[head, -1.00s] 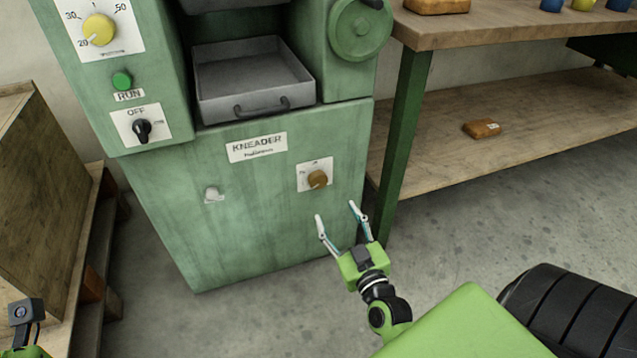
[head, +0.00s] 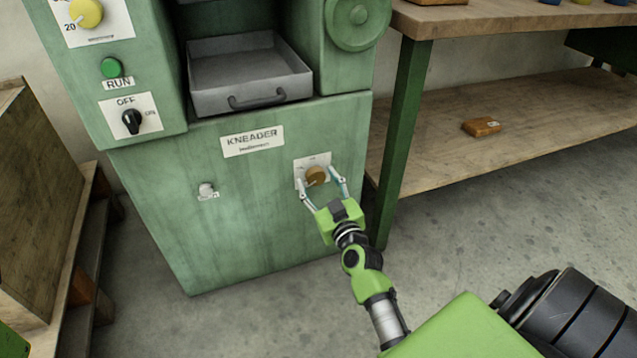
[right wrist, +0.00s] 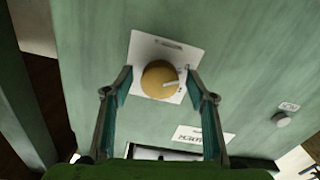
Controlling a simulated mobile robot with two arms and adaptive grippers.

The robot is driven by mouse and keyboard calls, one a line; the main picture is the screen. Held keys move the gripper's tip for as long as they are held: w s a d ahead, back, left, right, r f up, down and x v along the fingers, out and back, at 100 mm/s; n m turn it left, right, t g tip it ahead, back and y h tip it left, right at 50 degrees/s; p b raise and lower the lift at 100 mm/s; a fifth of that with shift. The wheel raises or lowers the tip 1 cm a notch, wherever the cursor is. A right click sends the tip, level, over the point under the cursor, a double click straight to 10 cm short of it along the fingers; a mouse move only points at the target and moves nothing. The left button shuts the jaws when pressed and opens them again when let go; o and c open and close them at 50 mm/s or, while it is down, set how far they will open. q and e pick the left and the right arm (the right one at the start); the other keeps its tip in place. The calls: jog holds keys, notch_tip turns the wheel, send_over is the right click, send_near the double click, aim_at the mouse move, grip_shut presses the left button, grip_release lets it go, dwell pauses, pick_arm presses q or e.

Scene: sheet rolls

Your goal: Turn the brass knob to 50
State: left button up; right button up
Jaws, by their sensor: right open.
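The brass knob (head: 316,176) sits on a white dial plate (head: 300,164) on the lower right of the green kneader's front. In the right wrist view the knob (right wrist: 160,79) shows a pale pointer line towards the right side of the plate; its numbers are too small to read. My right gripper (head: 321,182) is open, with one finger on each side of the knob. In the right wrist view its fingers (right wrist: 158,82) stand apart, with gaps visible between them and the knob. My left gripper is not in view.
The kneader (head: 240,220) also has a yellow knob (head: 86,13), a green RUN button (head: 111,67), a black OFF switch (head: 131,121), a small white knob (head: 207,189) and a grey tray (head: 240,98). A wooden workbench (head: 490,22) with a green leg stands close on the right.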

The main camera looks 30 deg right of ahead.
jog(key=c, duration=1.1)
